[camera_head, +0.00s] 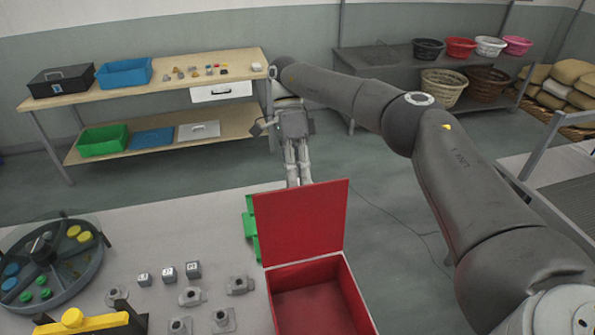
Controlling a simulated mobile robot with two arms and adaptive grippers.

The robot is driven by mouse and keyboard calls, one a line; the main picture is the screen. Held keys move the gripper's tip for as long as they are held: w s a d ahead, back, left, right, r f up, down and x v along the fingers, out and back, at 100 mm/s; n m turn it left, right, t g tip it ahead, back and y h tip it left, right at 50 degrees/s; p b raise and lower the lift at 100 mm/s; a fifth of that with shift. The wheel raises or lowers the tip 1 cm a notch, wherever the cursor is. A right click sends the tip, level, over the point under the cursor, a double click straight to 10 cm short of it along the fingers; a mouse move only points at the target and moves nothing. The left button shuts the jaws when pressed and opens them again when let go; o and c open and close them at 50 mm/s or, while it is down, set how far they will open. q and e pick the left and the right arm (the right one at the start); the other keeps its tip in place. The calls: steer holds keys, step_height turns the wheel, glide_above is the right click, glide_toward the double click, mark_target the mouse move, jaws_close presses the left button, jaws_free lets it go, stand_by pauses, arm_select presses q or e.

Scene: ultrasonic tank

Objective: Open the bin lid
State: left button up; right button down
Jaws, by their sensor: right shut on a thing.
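The red bin (355,298) stands at the front edge of the pale table, and its inside shows. Its red lid (300,222) stands raised, roughly upright, at the bin's far side. My right gripper (298,182) points down at the lid's top edge, with its arm reaching over from the right. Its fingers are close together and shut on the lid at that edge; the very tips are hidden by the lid. The part of the bin's inside that shows looks empty. My left gripper is not in view.
A round tray (85,272) with coloured pieces, several grey metal parts (190,296) and a yellow-topped fixture (75,320) occupy the table's left. A green object (249,225) sits left of the lid. A wooden shelf (170,76) stands behind, across open floor.

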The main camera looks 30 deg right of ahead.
steer(key=shift+x, duration=1.25)
steer(key=c, duration=1.5)
jaws_free()
steer(key=shift+w+f, duration=0.1)
steer(key=shift+w, duration=0.1)
steer(key=shift+w+r, duration=0.2)
steer(key=shift+r, duration=1.45)
steer(key=shift+w+r, duration=0.2)
steer(key=shift+r, duration=1.4)
steer(key=shift+w+r, duration=0.25)
steer(key=shift+r, duration=1.4)
